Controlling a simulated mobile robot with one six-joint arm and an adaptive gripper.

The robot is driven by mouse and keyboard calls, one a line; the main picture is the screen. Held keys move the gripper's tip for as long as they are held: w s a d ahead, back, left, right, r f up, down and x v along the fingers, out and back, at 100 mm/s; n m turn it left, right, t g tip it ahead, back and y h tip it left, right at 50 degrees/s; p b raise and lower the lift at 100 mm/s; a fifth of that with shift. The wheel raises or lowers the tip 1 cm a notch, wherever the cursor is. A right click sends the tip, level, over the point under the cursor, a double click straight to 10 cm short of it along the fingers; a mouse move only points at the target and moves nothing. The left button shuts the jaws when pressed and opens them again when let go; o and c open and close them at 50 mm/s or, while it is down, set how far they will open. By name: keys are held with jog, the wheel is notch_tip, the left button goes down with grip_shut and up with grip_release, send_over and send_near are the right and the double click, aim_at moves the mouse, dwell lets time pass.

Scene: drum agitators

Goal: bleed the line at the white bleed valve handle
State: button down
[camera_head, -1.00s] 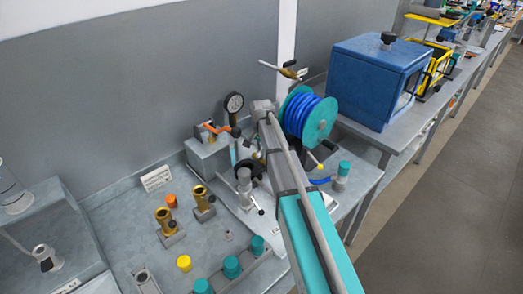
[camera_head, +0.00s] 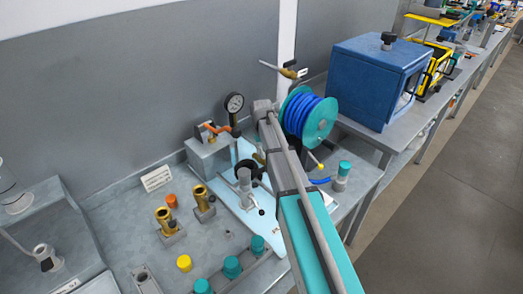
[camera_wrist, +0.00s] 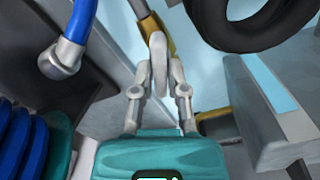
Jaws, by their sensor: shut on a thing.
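In the wrist view, the two grey fingers of my gripper (camera_wrist: 159,92) are shut on a pale, narrow upright handle, the white bleed valve handle (camera_wrist: 158,62). A brass-coloured fitting (camera_wrist: 150,22) shows just behind the handle's top. In the head view, my arm reaches over the bench to the fittings beside the hose reel. The white handle and my fingertips cannot be made out there, hidden behind my arm. A flat plate (camera_head: 245,217) below the fittings looks pale blue.
A hose reel (camera_head: 318,121) with blue hose stands right beside my wrist. A pressure gauge (camera_head: 234,103) and an orange-handled valve (camera_head: 213,128) are to the left. Brass fittings (camera_head: 164,219) stand at front left.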

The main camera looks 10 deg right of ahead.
jog(key=shift+n, duration=0.8)
jog(key=shift+s, duration=0.1)
jog(key=c, duration=0.7)
grip_release()
jog(key=shift+o, duration=0.2)
jog(key=shift+m, duration=0.3)
